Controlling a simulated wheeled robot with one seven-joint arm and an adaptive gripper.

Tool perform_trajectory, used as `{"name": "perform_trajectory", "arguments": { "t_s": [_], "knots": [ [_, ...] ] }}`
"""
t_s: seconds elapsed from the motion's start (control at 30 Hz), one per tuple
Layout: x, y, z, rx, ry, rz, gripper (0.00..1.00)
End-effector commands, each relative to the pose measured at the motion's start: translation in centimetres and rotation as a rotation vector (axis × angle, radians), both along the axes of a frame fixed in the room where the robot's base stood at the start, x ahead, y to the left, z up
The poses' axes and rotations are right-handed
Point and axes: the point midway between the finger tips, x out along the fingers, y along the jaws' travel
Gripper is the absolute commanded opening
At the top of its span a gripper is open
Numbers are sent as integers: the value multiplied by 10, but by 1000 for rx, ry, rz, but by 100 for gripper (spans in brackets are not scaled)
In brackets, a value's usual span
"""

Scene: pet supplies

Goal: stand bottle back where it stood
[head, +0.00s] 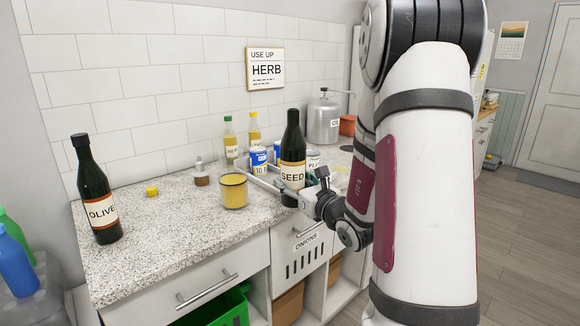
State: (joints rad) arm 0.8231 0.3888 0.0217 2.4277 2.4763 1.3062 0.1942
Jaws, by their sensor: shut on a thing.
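A dark bottle with a cream SEED label (292,177) stands upright near the front edge of the counter, in the middle of the head view. My gripper (296,194) reaches in from the right and is shut on the bottle's lower part. I cannot tell whether the bottle's base touches the counter. A second dark bottle, labelled OLIVE (101,208), stands at the counter's left end, slightly tilted in the picture and away from my gripper.
A yellow mug (233,191), a small brown-and-white jar (201,176) and a yellow cap (152,191) stand on the speckled counter (160,238). Small bottles (230,140), blue-labelled tins (258,160) and a metal canister (323,124) stand behind. The front left counter is clear.

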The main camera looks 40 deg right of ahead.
Motion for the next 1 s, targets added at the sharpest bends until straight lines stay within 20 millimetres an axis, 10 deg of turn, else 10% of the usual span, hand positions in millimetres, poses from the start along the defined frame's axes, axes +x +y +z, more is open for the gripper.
{"name": "perform_trajectory", "arguments": {
  "t_s": [0.6,1.0],
  "knots": [
    [-26,236,-104,4,-4,945,19],
    [-31,277,-123,2,-4,1116,19]
  ]
}}
